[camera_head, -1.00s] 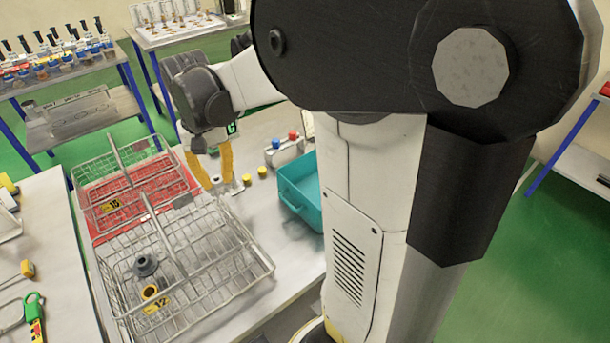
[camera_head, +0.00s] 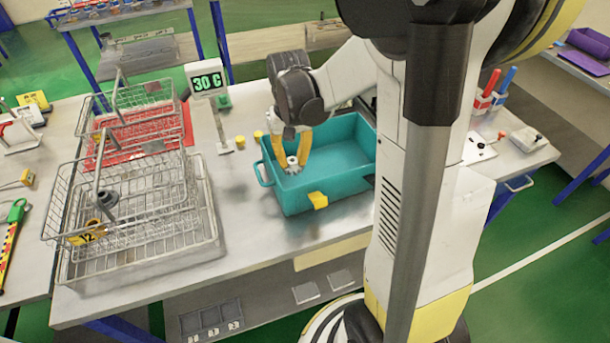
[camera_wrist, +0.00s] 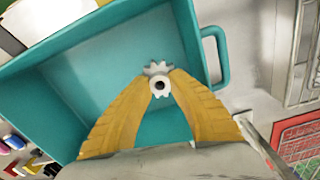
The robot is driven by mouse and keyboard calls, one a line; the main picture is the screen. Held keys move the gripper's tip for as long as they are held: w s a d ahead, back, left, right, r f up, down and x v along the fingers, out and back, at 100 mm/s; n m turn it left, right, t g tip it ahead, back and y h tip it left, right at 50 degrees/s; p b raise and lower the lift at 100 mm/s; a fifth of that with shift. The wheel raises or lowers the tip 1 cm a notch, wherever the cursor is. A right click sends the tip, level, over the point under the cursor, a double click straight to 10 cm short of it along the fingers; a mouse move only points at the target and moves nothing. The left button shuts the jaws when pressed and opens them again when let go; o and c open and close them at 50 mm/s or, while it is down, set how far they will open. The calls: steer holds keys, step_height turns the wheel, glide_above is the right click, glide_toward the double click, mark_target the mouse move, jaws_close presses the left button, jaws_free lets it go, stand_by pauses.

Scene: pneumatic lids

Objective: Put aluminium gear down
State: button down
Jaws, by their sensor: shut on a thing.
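The aluminium gear (camera_head: 292,166) is a small silvery toothed wheel with a dark centre hole. It also shows in the wrist view (camera_wrist: 158,72), between the yellow fingertips. My gripper (camera_head: 291,158) is shut on the gear and holds it over the left part of the teal bin (camera_head: 305,202). In the wrist view my gripper (camera_wrist: 160,84) has the bin's teal floor (camera_wrist: 110,80) behind it. I cannot tell how far the gear is above the bin floor. The bin looks otherwise empty in the parts I see.
Wire baskets (camera_head: 140,235) stand left of the bin, one holding a dark grey part (camera_head: 108,198) and a yellow ring. A display reading 30 C (camera_head: 206,80) stands behind. The table front is clear.

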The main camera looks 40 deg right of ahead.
mark_target(294, 182)
steer(key=shift+f+b, duration=0.8)
steer(key=shift+f, duration=1.85)
steer(key=shift+f, duration=0.1)
steer(key=c, duration=1.3)
jaws_free()
steer(key=shift+c, duration=0.2)
step_height(294, 182, up, 12)
steer(key=p, duration=0.4)
steer(key=shift+s, duration=0.1)
steer(key=s+a+r+n+t, duration=0.5)
steer(key=s+a+r+t, duration=0.2)
steer(key=s+a, duration=0.4)
steer(key=shift+a+r, duration=0.2)
steer(key=shift+a, duration=0.8)
